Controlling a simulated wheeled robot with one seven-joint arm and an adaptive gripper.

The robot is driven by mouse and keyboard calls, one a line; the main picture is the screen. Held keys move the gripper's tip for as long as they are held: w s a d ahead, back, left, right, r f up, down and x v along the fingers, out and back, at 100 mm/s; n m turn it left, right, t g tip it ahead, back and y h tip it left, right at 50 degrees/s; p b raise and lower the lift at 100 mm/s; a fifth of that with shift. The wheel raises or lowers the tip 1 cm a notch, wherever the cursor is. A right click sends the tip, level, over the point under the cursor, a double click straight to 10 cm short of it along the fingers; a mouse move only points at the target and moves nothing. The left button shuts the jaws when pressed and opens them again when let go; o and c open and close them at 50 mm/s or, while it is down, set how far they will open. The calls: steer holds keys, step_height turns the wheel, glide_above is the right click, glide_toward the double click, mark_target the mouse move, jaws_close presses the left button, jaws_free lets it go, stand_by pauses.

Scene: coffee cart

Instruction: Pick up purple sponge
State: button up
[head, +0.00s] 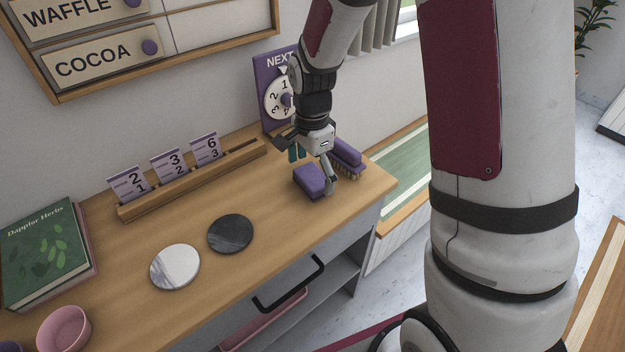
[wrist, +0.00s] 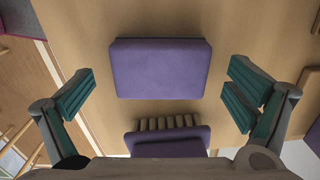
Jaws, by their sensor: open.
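The purple sponge (head: 309,181) lies flat on the wooden counter near its right end. In the wrist view the sponge (wrist: 160,68) is a rounded purple block centred ahead of my gripper. My gripper (head: 312,168) is open and empty above the counter, with its fingers spread to either side of the sponge. In the wrist view the teal finger pads (wrist: 160,100) are well apart, with a gap between each pad and the sponge. Contact is not visible.
A purple-backed brush (head: 346,153) lies close beside the sponge. The dial board (head: 278,97) stands behind, and a wooden card rack (head: 190,180) is to the left. A dark coaster (head: 231,233) and a white coaster (head: 175,267) lie further left. The counter between sponge and coasters is clear.

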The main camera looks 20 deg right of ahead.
steer(key=shift+f, duration=0.8)
steer(key=c, duration=1)
steer(key=shift+c, duration=0.2)
steer(key=shift+r, duration=0.15)
steer(key=shift+r, duration=0.6)
step_height(320, 180, up, 2)
steer(key=shift+r, duration=0.2)
steer(key=s+a+r, duration=0.1)
steer(key=s+a, duration=0.1)
steer(key=s, duration=1.4)
steer(key=shift+r, duration=0.1)
